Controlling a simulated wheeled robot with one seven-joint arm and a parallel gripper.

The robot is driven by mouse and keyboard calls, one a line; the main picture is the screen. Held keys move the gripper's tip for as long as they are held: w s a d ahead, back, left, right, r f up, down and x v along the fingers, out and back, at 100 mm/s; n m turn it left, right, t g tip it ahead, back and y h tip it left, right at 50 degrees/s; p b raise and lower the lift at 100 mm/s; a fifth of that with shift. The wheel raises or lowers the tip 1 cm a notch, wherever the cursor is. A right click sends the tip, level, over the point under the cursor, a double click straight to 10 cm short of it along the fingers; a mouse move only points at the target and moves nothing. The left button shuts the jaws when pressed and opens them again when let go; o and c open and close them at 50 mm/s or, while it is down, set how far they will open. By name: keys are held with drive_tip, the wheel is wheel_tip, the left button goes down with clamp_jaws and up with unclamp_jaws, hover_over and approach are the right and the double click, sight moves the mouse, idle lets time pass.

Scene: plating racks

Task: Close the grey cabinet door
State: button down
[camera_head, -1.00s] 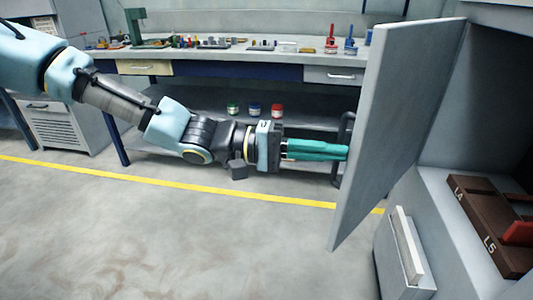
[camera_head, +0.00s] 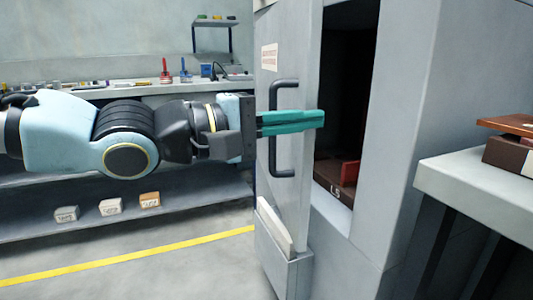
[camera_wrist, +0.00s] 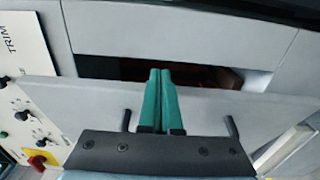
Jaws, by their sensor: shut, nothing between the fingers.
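The grey cabinet door (camera_head: 303,55) stands partly open in the head view, with a dark gap between its free edge and the cabinet (camera_head: 400,130). Its black handle (camera_head: 273,130) is on the outer face. My gripper (camera_head: 322,118) is shut and empty, its green fingers lying across the door at handle height with the tips near the free edge. In the wrist view the fingers (camera_wrist: 160,75) pass between the two ends of the handle and reach past the edge of the door (camera_wrist: 75,100). Contact cannot be told.
A brown rack (camera_head: 335,180) marked L5 with a red piece is inside the cabinet. A pale table (camera_head: 470,185) stands at the right. A workbench (camera_head: 130,90) is behind my arm. A control panel (camera_wrist: 25,90) with knobs shows in the wrist view. Floor is clear at lower left.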

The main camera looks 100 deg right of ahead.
drive_tip(key=b+x, duration=0.2)
drive_tip(key=x, duration=0.2)
drive_tip(key=shift+a+b, duration=0.35)
drive_tip(key=shift+b, duration=0.05)
